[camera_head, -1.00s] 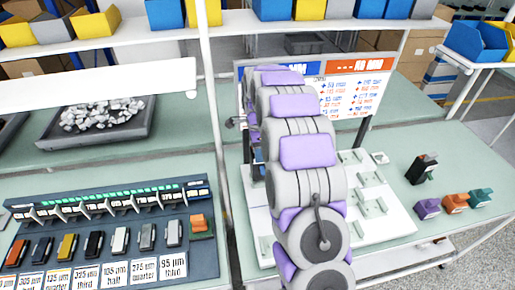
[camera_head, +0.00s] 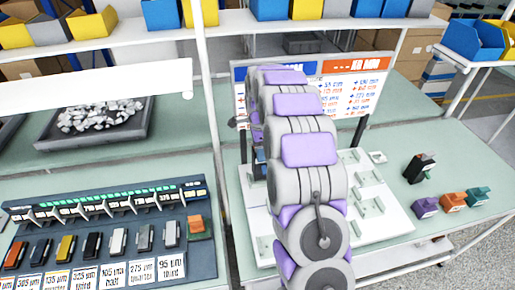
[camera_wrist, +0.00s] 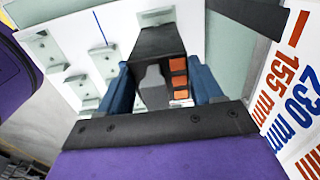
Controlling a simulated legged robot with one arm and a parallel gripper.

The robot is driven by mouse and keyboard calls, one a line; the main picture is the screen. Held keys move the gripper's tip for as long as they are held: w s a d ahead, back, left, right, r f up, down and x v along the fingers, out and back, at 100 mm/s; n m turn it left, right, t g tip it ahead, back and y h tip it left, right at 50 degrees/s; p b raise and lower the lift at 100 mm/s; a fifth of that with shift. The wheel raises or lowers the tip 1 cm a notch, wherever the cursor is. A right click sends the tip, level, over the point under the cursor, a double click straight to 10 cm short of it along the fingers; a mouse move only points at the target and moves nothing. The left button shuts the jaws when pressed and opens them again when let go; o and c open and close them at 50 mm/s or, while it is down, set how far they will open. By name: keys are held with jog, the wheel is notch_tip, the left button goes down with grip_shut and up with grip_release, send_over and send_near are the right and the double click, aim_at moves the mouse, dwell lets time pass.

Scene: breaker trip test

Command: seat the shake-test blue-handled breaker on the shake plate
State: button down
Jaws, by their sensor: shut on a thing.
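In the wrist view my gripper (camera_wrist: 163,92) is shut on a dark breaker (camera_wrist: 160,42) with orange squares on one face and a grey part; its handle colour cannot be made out. The breaker is over or close to the white shake plate (camera_wrist: 75,25), which has raised clip-like holders and a blue line. Contact between breaker and plate cannot be judged. In the head view the shake plate (camera_head: 397,222) lies on the right bench, partly behind my arm. My arm hides most of the gripper and breaker there.
A board with blue and red printed sizes (camera_head: 360,95) stands behind the plate. A black breaker (camera_head: 418,167) and purple, orange and teal pieces (camera_head: 453,202) sit at the right. A dark rack of labelled breakers (camera_head: 110,215) is at the left. A shelf upright (camera_head: 210,110) stands between.

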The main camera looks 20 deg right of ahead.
jog(key=shift+d, duration=0.35)
jog(key=shift+a, duration=0.7)
jog(key=shift+d, duration=0.3)
jog(key=shift+a, duration=0.25)
jog(key=shift+d+f, duration=0.1)
jog(key=shift+f, duration=1.65)
jog(key=shift+c, duration=0.5)
grip_release()
